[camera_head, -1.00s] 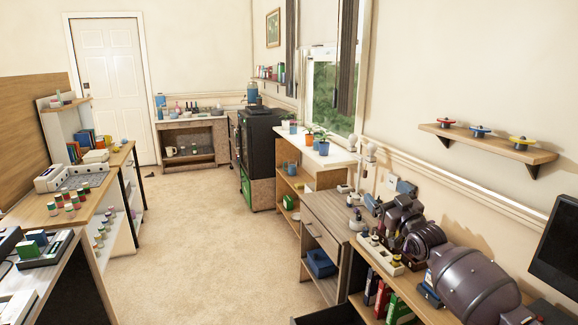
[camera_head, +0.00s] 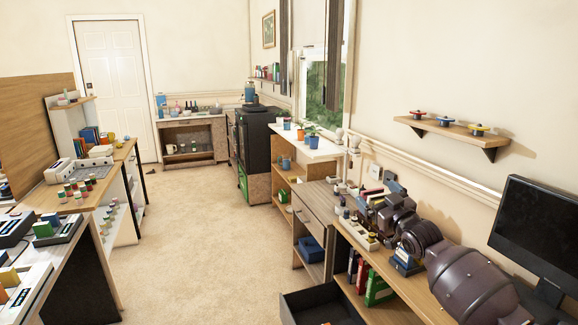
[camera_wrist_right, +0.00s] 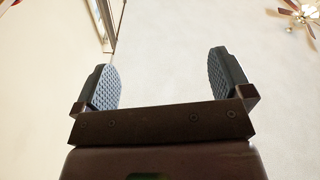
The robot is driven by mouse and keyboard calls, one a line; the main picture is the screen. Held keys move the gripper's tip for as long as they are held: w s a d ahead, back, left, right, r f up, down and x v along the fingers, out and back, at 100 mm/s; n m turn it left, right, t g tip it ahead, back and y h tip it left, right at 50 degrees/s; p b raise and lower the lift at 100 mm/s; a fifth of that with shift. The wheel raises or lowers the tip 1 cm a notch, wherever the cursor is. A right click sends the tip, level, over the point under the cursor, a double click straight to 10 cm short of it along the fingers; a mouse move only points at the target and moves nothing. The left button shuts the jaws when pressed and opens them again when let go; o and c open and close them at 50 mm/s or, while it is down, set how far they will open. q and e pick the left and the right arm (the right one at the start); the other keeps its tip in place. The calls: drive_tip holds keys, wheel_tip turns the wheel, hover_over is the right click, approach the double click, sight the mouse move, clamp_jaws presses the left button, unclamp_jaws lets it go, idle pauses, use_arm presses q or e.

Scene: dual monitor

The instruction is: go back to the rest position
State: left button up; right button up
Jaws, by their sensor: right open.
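My right arm reaches in from the lower right in the head view, a dark brown-purple arm above the right-hand desk. Its gripper (camera_head: 374,203) is at the far end of the arm, small and partly hidden by my own links. In the right wrist view the gripper (camera_wrist_right: 168,78) is open, its two dark textured pads wide apart with nothing between them. Pale wall or ceiling fills the space behind the pads. My left gripper and arm are not in view.
A black monitor (camera_head: 540,225) stands on the right desk, close to my arm. A dark open drawer (camera_head: 318,303) juts out at the bottom. A wall shelf (camera_head: 452,132) hangs above the desk. Left benches (camera_head: 85,200) hold devices and small jars. The carpet (camera_head: 200,240) between is clear.

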drive_tip(key=s+a+f+m+g+h, duration=0.1)
drive_tip(key=s+a+f, duration=0.1)
drive_tip(key=s+f, duration=0.55)
drive_tip(key=s+a+f+g+h, duration=0.1)
drive_tip(key=s+a+f, duration=0.1)
drive_tip(key=s+f, duration=0.55)
drive_tip(key=s+d+f+m+g+h, duration=0.1)
drive_tip(key=s+d+f+g, duration=0.1)
drive_tip(key=s+f, duration=0.5)
drive_tip(key=s+d+f+m+g+h+b, duration=0.1)
drive_tip(key=s+f, duration=0.6)
drive_tip(key=s, duration=0.9)
drive_tip(key=s+d+f+m+g+h, duration=0.2)
drive_tip(key=s+f, duration=0.4)
drive_tip(key=s, duration=0.5)
drive_tip(key=d+m+h, duration=0.1)
drive_tip(key=d, duration=0.1)
drive_tip(key=shift+s+d+f+g, duration=0.3)
drive_tip(key=shift+d+f+g, duration=0.1)
